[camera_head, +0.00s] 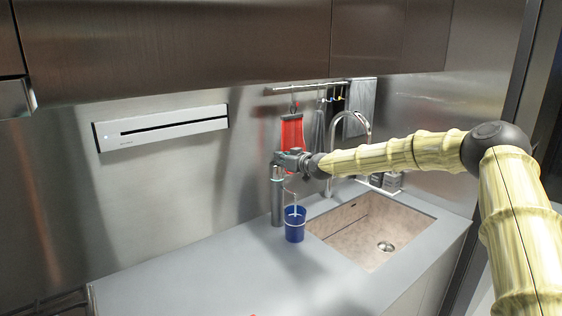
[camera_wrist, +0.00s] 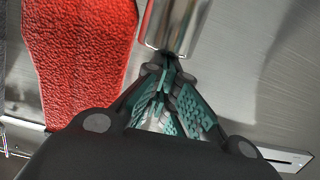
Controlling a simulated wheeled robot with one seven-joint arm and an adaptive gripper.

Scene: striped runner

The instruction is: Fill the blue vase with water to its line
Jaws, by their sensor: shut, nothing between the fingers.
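The blue vase (camera_head: 295,230) stands upright on the grey counter, just left of the sink, with a pale ring near its top. A thin pale stream (camera_head: 293,199) runs down into it from above; the water level inside cannot be made out. A silver cylindrical dispenser (camera_head: 277,208) stands beside the vase, at its left. My gripper (camera_head: 280,168) is at the dispenser's top. In the wrist view my gripper (camera_wrist: 168,66) has its green-padded fingers shut, empty, with their tips at the end of a shiny metal cylinder (camera_wrist: 172,26); contact is unclear.
The sink (camera_head: 365,228) lies right of the vase, with a curved faucet (camera_head: 352,118) behind it. A red cloth (camera_head: 292,131) hangs from the wall rail and also fills the upper left of the wrist view (camera_wrist: 80,60). The counter (camera_head: 225,275) at front left is clear.

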